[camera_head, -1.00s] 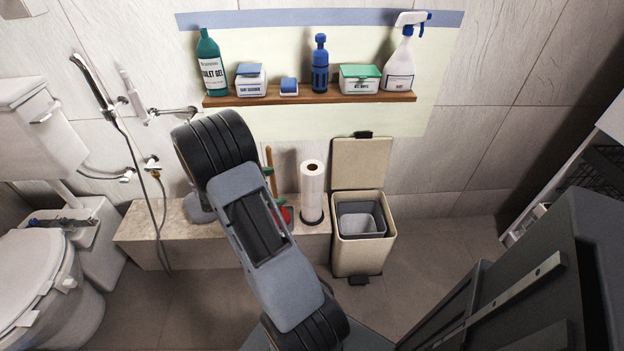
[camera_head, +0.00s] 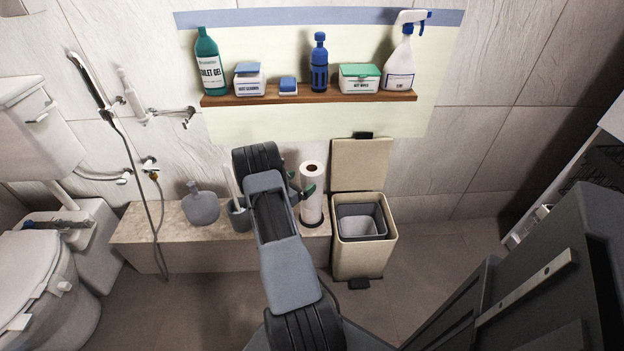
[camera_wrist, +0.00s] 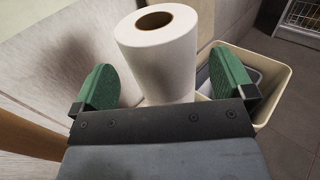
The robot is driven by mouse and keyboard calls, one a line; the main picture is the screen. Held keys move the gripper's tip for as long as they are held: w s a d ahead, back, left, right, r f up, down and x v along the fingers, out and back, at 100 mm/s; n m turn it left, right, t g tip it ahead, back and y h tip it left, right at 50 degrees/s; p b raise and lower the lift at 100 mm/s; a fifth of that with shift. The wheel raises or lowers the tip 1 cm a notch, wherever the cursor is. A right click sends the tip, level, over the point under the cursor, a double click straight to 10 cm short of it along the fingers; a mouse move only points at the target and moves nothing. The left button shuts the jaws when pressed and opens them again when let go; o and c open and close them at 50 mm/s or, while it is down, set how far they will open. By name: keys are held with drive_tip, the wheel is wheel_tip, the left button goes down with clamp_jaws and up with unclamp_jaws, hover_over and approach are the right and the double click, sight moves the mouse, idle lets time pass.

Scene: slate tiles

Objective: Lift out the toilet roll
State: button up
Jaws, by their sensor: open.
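The toilet roll (camera_head: 313,207) is a tall white roll standing upright on the stone ledge beside the bin, with its brown core opening facing up. In the wrist view the roll (camera_wrist: 165,60) stands ahead of my gripper, between the two green fingertips. My gripper (camera_wrist: 164,84) is open, with one finger left of the roll and one to its right. In the head view my gripper (camera_head: 299,182) is at the roll's upper left side, partly hidden by my arm. I cannot tell whether a finger touches the roll. The roll's lower part is hidden in the wrist view.
A beige pedal bin (camera_head: 364,250) with its lid up stands right of the roll. A grey bottle (camera_head: 200,204) and a dark brush holder (camera_head: 239,216) stand on the ledge (camera_head: 160,222). A wooden shelf (camera_head: 310,97) with several bottles and boxes is above. A toilet (camera_head: 40,285) is at left.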

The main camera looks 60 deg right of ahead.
sight(311, 166)
drive_tip(key=shift+s+d+b, duration=0.2)
drive_tip(key=shift+d+b, duration=0.1)
drive_tip(key=shift+d, duration=1.25)
drive_tip(key=shift+s+d+b, duration=0.15)
drive_tip(key=shift+d+b, duration=0.15)
drive_tip(key=shift+d, duration=1.2)
drive_tip(key=c, duration=0.7)
drive_tip(key=shift+o, duration=0.2)
drive_tip(key=shift+r, duration=0.1)
drive_tip(key=r, duration=0.2)
drive_tip(key=r+p, duration=0.1)
drive_tip(key=r, duration=0.1)
drive_tip(key=shift+s+a+p, duration=0.2)
drive_tip(key=shift+p, duration=0.1)
drive_tip(key=s+a+r+p, duration=0.3)
drive_tip(key=s+a+r, duration=0.5)
drive_tip(key=s, duration=0.2)
drive_tip(key=shift+a+r, duration=0.4)
